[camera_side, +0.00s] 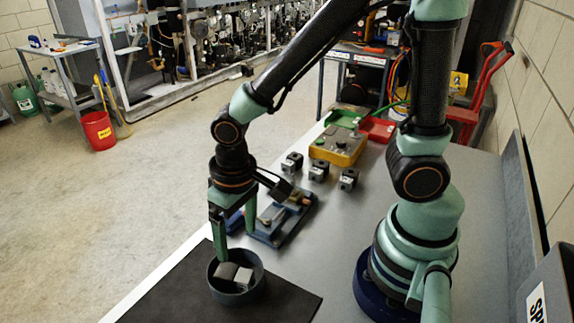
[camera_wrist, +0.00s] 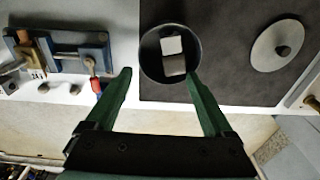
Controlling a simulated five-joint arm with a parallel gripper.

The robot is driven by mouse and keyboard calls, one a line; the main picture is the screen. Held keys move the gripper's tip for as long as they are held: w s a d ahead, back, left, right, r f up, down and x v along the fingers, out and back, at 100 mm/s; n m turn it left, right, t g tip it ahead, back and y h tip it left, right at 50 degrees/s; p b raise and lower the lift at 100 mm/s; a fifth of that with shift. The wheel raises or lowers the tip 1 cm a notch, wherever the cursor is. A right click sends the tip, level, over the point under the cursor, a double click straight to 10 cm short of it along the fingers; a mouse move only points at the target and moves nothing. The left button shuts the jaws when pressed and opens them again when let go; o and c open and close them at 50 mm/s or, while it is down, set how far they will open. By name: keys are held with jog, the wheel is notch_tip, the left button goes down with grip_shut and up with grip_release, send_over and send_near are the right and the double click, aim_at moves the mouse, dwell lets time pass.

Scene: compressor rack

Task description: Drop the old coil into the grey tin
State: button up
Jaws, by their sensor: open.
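The grey tin (camera_side: 236,297) stands on a black mat, and in the wrist view the tin (camera_wrist: 148,60) shows from above. A blocky grey coil with a lighter and a darker part (camera_side: 226,272) lies inside it; it also shows in the wrist view (camera_wrist: 172,45). Whether it is one piece or two, I cannot tell. My gripper (camera_side: 235,245) is open above the tin, its fingers apart and nothing between them. In the wrist view my gripper (camera_wrist: 159,72) has its fingertips by the tin's near side.
A blue fixture (camera_side: 270,228) stands just behind the tin, with several small dark blocks (camera_side: 318,170) and a yellow box (camera_side: 338,146) farther back. A round grey lid with a knob (camera_wrist: 281,45) lies on the mat (camera_wrist: 225,80) right of the tin.

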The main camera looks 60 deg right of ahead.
notch_tip(320, 180, up, 12)
jog(key=shift+s+d+f, duration=0.15)
jog(key=shift+s+f, duration=0.1)
jog(key=shift+s, duration=0.05)
jog(key=w+d+r+t, duration=0.1)
jog(key=d+r+t, duration=0.2)
jog(key=d, duration=0.9)
jog(key=shift+w+d+r+t, duration=0.15)
jog(key=shift+d+r+t, duration=0.1)
jog(key=shift+t, duration=0.65)
